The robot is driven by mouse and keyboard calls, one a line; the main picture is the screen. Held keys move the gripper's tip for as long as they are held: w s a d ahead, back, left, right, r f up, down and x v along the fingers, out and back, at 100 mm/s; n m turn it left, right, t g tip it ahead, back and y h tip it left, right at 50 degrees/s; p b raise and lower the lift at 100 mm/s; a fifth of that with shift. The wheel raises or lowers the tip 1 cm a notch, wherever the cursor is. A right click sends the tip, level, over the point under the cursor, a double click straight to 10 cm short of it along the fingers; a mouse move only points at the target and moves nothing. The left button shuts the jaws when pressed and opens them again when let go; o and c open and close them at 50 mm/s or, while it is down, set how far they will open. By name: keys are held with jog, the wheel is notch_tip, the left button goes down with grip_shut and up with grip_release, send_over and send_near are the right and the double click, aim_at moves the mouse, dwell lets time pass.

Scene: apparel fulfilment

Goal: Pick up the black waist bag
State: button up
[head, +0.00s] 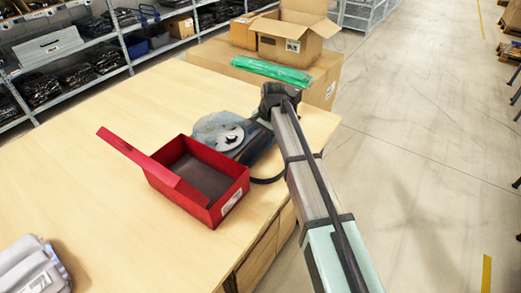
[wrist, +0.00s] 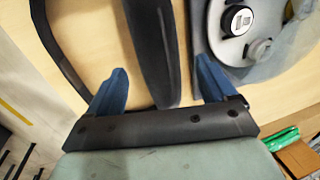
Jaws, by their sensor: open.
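The black waist bag (head: 259,147) lies on the table beside the open red box, partly hidden by my arm in the head view. Its dark strap (head: 268,180) curves near the table edge. In the wrist view, a long dark part of the bag (wrist: 154,45) runs between the two blue fingers of my gripper (wrist: 161,78), with a gap on each side. A dark strap (wrist: 48,40) curves on the left. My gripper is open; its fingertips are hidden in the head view.
The red box (head: 228,200) stands open left of the bag. A grey-blue item with a pale disc (head: 220,131) lies close against the bag. Folded grey clothing (head: 32,268) is at lower left. Cartons (head: 287,38) and a green package (head: 270,71) stand behind.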

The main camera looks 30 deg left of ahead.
aim_at(260, 142)
jog(key=shift+x, duration=2.95)
jog(key=shift+w+d, duration=0.1)
jog(key=shift+d, duration=0.05)
jog(key=c, duration=1.1)
